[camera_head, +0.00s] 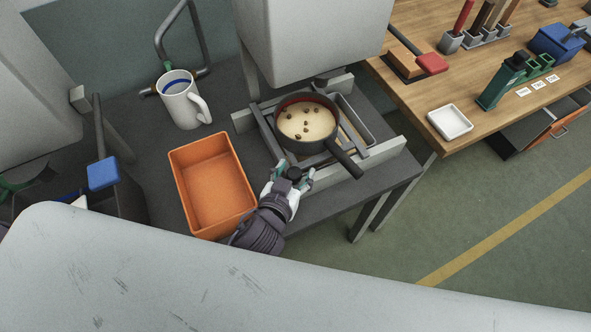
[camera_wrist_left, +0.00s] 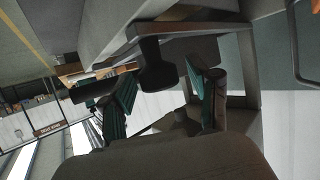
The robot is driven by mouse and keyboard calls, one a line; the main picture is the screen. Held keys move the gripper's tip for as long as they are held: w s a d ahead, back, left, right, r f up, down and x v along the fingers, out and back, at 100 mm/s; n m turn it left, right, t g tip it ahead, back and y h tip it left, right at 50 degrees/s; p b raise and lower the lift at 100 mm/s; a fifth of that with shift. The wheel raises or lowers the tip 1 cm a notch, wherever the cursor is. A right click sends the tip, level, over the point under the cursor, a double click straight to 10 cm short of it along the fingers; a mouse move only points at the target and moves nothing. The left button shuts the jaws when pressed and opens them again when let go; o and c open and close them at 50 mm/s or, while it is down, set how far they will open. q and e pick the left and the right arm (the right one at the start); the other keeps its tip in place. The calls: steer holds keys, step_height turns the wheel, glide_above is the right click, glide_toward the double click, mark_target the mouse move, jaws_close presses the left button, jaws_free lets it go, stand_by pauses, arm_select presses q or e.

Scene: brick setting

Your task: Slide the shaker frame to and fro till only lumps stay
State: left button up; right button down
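The shaker frame (camera_head: 261,127) is a grey metal frame on rails between two light side bars. A dark round pan (camera_head: 333,144) sits on it, with pale sand (camera_head: 307,125) and several brown lumps inside. A dark knob (camera_head: 294,172) is at the frame's near side; it also shows large in the left wrist view (camera_wrist_left: 158,68). My left gripper (camera_head: 292,176) is at this knob, its green-tipped fingers apart on either side. In the wrist view the left gripper (camera_wrist_left: 160,97) shows gaps beside the knob. My right gripper is not in view.
An empty orange bin (camera_head: 214,220) stands left of the shaker, with a white mug (camera_head: 183,103) behind it. A grey housing (camera_head: 310,40) hangs close above the pan. A wooden bench (camera_head: 440,30) with a white dish (camera_head: 449,122) is at right.

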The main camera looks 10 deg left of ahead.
arm_select(q)
steer(key=shift+s, duration=0.1)
steer(key=v, duration=1.2)
steer(key=shift+a, duration=0.1)
stand_by(0.6)
